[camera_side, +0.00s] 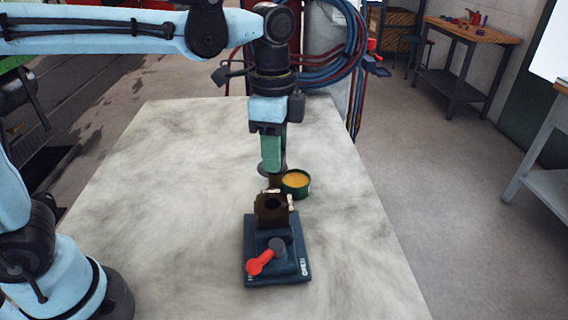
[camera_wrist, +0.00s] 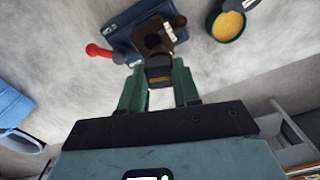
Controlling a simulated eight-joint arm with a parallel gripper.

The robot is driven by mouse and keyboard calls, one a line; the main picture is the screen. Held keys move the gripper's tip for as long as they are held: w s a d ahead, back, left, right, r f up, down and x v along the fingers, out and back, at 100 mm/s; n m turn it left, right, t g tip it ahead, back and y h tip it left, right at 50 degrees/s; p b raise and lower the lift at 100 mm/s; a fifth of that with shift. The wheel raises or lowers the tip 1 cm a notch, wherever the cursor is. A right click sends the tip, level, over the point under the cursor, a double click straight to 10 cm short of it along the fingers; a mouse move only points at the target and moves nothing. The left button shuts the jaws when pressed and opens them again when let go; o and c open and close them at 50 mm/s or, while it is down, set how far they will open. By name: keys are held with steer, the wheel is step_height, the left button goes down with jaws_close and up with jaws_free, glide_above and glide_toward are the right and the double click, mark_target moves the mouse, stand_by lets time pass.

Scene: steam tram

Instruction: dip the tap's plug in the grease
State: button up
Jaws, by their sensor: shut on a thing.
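My gripper (camera_side: 272,158) points down behind the vise, its green fingers shut on the tap's plug (camera_side: 275,181). In the side view the plug shows as a dark disc with a brownish part below, partly hidden by the tap body. In the wrist view the plug's dark end (camera_wrist: 159,74) sits between the fingers. The brown tap body (camera_side: 272,211), with a round bore, stands in the vise. The grease tin (camera_side: 296,192), green with yellow-orange grease (camera_side: 295,180), is just right of the plug; it also shows at the wrist view's top right (camera_wrist: 228,24). The plug appears outside the tin.
The dark blue vise (camera_side: 255,270) with a red-handled lever (camera_side: 262,262) stands on the pale table (camera_side: 150,220). The table is clear left and right of it. Blue and red hoses (camera_side: 340,70) hang behind the table.

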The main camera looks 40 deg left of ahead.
steer(key=w+a+f, duration=0.2)
steer(key=w+a, duration=0.1)
steer(key=w, duration=0.3)
steer(key=w+a+f, duration=0.2)
steer(key=w+a, duration=0.1)
steer(key=w, duration=0.4)
steer(key=shift+d+f, duration=0.15)
steer(key=shift+f, duration=2.65)
steer(key=shift+f, duration=0.65)
step_height(320, 180, up, 7)
stand_by(0.5)
stand_by(0.4)
steer(key=s+a+r+n, duration=0.2)
steer(key=s+n, duration=0.4)
steer(key=s, duration=0.1)
steer(key=s+a+r+n, duration=0.2)
steer(key=s+a+n, duration=0.1)
steer(key=s+n, duration=0.3)
steer(key=shift+s+a, duration=0.15)
steer(key=shift+s, duration=0.95)
